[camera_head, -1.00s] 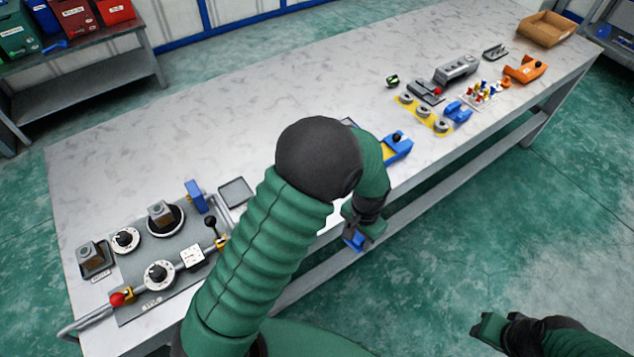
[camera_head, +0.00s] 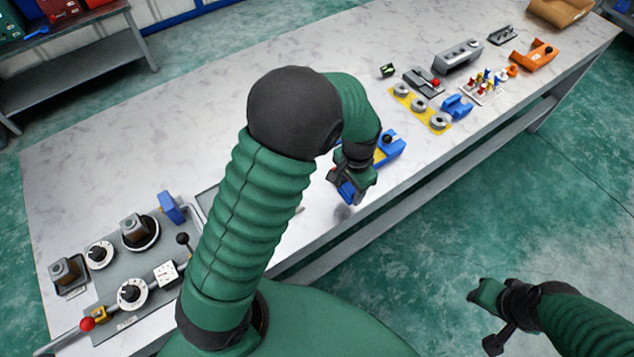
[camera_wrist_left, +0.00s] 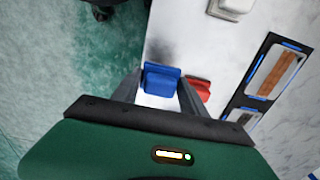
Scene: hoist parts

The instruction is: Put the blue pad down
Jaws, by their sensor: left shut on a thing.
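The blue pad (camera_head: 347,193) is between the fingers of my left gripper (camera_head: 343,182), near the table's front edge. In the left wrist view the pad (camera_wrist_left: 161,79) shows as a blue block between the dark fingertips, and my left gripper (camera_wrist_left: 157,92) is shut on it. The pad appears over the white tabletop, close to its edge; I cannot tell whether it touches the surface. My right gripper (camera_head: 486,312) hangs over the floor at the lower right, and its opening is unclear.
The white table (camera_head: 100,150) runs diagonally. A blue fixture (camera_head: 391,148) stands just beyond my left gripper. A grey panel with dials (camera_head: 150,262) is at left. A red piece (camera_wrist_left: 199,88) and a dark-framed tray (camera_wrist_left: 242,100) lie near the pad in the wrist view.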

